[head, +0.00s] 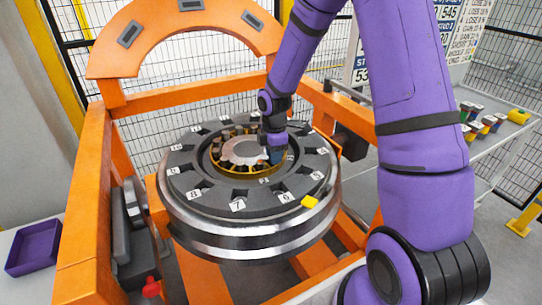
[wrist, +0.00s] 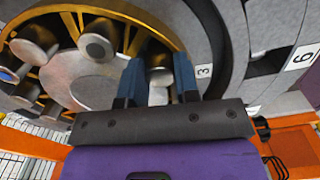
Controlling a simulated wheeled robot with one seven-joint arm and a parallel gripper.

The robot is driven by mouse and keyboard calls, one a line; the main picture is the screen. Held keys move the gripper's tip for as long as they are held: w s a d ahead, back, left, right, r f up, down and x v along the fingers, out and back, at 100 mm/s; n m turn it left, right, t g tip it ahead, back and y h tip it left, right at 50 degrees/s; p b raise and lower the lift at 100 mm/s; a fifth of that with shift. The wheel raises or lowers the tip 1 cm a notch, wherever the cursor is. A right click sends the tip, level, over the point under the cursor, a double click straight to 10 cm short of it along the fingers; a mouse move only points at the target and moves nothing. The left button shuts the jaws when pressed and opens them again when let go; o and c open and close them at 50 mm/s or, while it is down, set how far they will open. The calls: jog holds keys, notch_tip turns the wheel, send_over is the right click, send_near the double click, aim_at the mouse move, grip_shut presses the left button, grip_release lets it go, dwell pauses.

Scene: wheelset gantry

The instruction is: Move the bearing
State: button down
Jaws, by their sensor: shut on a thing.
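The round bearing (head: 243,151) sits in the middle of the dark numbered ring. It has a brass-coloured cage and several steel rollers around a grey hub. In the wrist view its cage (wrist: 179,42) and hub (wrist: 82,84) fill the upper left. My gripper (head: 274,155) is down at the right side of the bearing. In the wrist view its two blue fingers (wrist: 158,76) stand on either side of a steel roller (wrist: 160,70) by the cage rim, near label 3. The gripper is shut on this roller. The fingers' contact is partly hidden.
The numbered ring (head: 207,203) with slots lies on a steel wheel (head: 250,240) in an orange gantry (head: 84,215). A purple tray (head: 33,247) is at left; a shelf (head: 500,150) with small coloured parts is at right.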

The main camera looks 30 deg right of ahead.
jog(key=shift+w+d+n, duration=0.2)
jog(key=shift+d+n, duration=0.1)
jog(key=shift+d, duration=0.05)
jog(key=shift+w+d, duration=0.1)
dwell(0.4)
jog(key=c, duration=0.8)
grip_release()
jog(key=shift+c, duration=0.2)
jog(key=shift+r, duration=0.1)
notch_tip(320, 180, up, 11)
